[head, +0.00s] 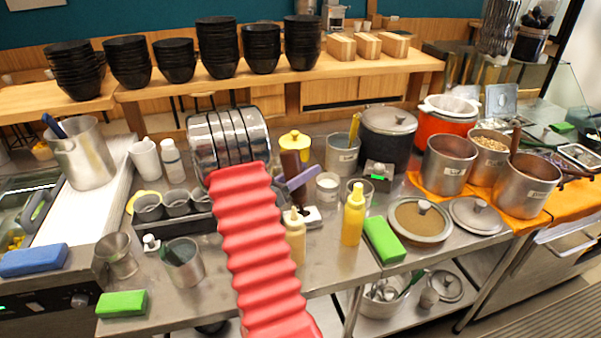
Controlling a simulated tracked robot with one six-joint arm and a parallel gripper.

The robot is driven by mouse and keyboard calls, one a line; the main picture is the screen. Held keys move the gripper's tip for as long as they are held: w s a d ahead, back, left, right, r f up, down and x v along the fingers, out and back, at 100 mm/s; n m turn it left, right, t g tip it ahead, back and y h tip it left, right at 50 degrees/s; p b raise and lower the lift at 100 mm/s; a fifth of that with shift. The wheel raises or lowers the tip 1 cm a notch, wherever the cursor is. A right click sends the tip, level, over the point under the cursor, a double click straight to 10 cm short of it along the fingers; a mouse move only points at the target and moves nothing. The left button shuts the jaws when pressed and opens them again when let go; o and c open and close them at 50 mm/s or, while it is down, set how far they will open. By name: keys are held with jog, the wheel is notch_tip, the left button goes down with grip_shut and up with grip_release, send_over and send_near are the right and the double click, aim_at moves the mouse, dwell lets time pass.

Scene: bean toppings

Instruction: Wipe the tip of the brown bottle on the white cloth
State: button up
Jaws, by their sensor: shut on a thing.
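My arm's red ribbed sleeve reaches forward over the counter. The bottle's tip is not clear in this view. A small white item (309,215) lies on the counter just below the gripper; I cannot tell whether it is the white cloth. It looks apart from the bottle.
A beige bottle (294,236) and a yellow bottle (353,215) stand close by at the front. A green sponge (384,239) lies right of them. A slotted metal holder (229,138) and a small tub (328,187) flank the gripper. Pots (448,165) fill the right side.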

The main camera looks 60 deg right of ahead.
jog(key=shift+s+d, duration=0.6)
jog(key=shift+s, duration=0.1)
notch_tip(320, 180, up, 6)
dwell(1.1)
jog(key=shift+r, duration=0.15)
